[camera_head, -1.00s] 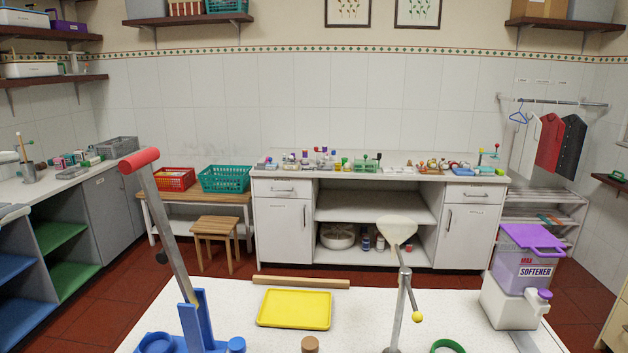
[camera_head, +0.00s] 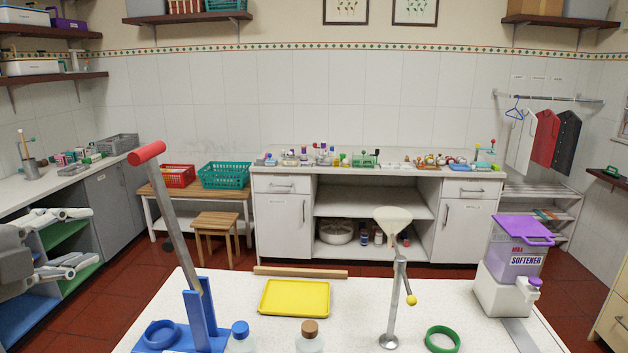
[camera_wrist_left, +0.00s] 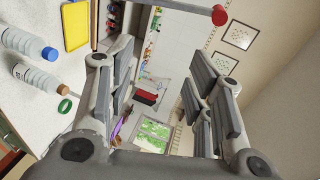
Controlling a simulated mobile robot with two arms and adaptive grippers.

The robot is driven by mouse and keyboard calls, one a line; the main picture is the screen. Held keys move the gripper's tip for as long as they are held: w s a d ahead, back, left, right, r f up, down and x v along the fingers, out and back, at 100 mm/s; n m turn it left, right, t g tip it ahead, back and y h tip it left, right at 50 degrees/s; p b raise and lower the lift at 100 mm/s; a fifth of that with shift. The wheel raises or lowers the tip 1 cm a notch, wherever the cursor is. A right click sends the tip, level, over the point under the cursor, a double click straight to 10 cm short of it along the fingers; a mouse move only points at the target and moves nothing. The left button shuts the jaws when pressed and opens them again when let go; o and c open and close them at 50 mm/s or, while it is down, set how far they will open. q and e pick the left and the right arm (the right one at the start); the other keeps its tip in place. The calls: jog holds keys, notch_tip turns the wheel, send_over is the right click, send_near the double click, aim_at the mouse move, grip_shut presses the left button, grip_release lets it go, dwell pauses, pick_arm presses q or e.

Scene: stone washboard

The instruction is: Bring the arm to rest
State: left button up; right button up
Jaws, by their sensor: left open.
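My left gripper (camera_head: 86,240) reaches in from the left edge of the head view, in front of the green and blue shelves. Its light grey fingers are spread apart with nothing between them. In the left wrist view my left gripper (camera_wrist_left: 163,85) also shows open, with wide grey pads and an empty gap. The gripper is to the left of the white table (camera_head: 350,320) and apart from everything on it. My right gripper is not in view.
A blue stand with a red-ended lever (camera_head: 178,240) rises at the table's left. Two bottles (camera_head: 240,338) stand near its front edge. A yellow tray (camera_head: 295,298), a metal post (camera_head: 393,300), a green ring (camera_head: 442,339) and a softener dispenser (camera_head: 510,270) are on the table.

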pick_arm(q)
jog(key=s+d+f+n+g, duration=0.1)
jog(key=d+f+n+g, duration=0.2)
jog(key=f, duration=0.7)
jog(key=s+d+f+n, duration=0.15)
jog(key=d+f, duration=0.35)
jog(key=f, duration=0.5)
jog(key=d+f+n+g, duration=0.2)
jog(key=d+f+n, duration=0.15)
jog(key=f, duration=0.65)
jog(key=s+d+f+n+g+y, duration=0.2)
jog(key=s+f+n+g, duration=0.55)
jog(key=s+f, duration=0.9)
jog(key=s+f+n+b, duration=0.1)
jog(key=s+f+b, duration=0.1)
jog(key=f, duration=1.2)
jog(key=s+f+b, duration=0.2)
jog(key=f, duration=1.2)
jog(key=s+a+f+g+b, duration=0.1)
jog(key=s+a+f+b, duration=0.1)
jog(key=s+f, duration=1.4)
notch_tip(320, 180, down, 4)
jog(key=shift+s+a+r+b, duration=0.1)
jog(key=shift+s+a+b, duration=0.25)
jog(key=shift+s+a, duration=0.05)
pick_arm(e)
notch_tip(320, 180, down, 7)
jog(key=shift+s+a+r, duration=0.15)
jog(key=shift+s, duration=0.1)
